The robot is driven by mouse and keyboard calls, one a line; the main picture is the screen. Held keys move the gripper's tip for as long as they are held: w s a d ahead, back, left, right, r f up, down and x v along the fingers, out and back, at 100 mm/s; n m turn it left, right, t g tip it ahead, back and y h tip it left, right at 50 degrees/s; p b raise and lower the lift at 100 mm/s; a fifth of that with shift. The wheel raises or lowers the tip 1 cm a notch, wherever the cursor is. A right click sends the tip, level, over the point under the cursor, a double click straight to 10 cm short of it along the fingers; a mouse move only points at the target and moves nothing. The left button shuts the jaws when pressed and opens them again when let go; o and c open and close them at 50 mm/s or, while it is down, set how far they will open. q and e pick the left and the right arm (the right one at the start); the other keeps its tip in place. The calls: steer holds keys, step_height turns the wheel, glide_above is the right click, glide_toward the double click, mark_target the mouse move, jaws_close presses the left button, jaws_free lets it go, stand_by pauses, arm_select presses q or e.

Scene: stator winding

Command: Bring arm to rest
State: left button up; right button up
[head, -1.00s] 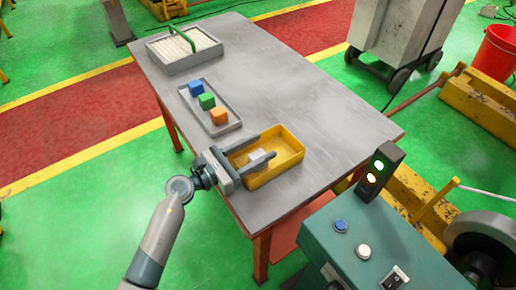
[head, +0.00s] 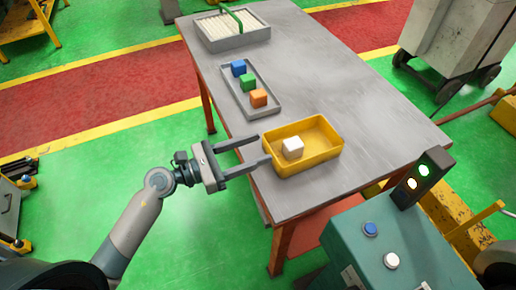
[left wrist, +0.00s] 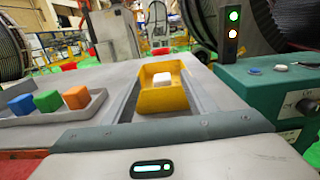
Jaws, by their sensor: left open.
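My left gripper (head: 252,155) is open and empty. A white cube (head: 292,148) lies inside the bin, apart from the fingers. In the left wrist view the yellow bin (left wrist: 163,98) and white cube (left wrist: 162,78) show ahead, between the fingers. My right gripper is in neither view.
A grey tray (head: 233,96) holds a blue cube (head: 238,67), a green cube (head: 248,82) and an orange cube (head: 258,98). A grey box with a green handle (head: 234,42) stands at the far end. A teal control cabinet (head: 355,240) with a signal light (head: 422,177) stands at the front right. Open green floor lies left of the table.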

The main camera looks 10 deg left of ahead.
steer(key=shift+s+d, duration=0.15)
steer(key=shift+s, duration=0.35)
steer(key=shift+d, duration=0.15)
